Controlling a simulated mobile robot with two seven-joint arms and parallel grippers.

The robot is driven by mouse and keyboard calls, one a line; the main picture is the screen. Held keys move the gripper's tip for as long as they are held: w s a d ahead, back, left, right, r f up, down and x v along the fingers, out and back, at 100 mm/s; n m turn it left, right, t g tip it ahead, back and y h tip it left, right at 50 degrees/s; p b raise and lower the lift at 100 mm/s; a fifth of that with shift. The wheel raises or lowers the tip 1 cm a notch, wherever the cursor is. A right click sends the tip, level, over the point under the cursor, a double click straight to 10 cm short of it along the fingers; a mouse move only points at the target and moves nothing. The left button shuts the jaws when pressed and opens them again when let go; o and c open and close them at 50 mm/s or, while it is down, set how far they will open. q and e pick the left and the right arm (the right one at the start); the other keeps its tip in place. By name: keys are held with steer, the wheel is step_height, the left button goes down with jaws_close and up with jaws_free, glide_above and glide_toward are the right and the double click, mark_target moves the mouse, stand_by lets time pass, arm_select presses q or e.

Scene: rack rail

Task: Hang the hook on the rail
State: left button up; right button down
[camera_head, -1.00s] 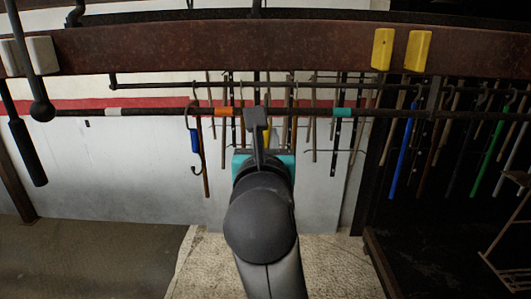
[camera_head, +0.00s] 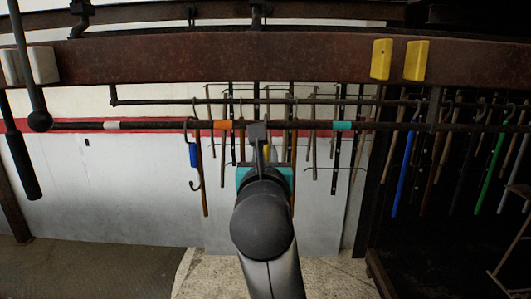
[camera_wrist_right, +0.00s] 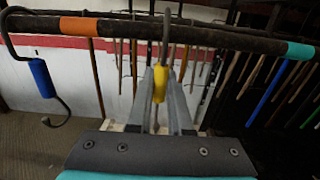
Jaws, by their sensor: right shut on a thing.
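The hook is a thin grey rod with a yellow sleeve (camera_wrist_right: 160,82), upright between the two grey fingers of my right gripper (camera_wrist_right: 161,62) in the right wrist view. The gripper is shut on it. The rod's upper end crosses in front of the dark rail (camera_wrist_right: 220,38); I cannot tell whether its bend is over the rail. In the head view my right gripper (camera_head: 259,135) is at the rail (camera_head: 290,126), between an orange band (camera_head: 224,125) and a teal band (camera_head: 343,126); it hides most of the hook. My left gripper is out of view.
A hook with a blue sleeve (camera_head: 194,155) hangs on the rail left of the orange band. Behind is a thinner bar (camera_head: 150,101) with several hanging rods. A rusty beam (camera_head: 220,58) with yellow blocks (camera_head: 382,59) runs above. Rail between the bands looks otherwise free.

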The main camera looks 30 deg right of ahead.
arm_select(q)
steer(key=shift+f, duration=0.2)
arm_select(e)
steer(key=shift+f, duration=0.3)
steer(key=c, duration=0.8)
jaws_free()
steer(key=shift+o, duration=0.2)
steer(key=shift+a, duration=0.1)
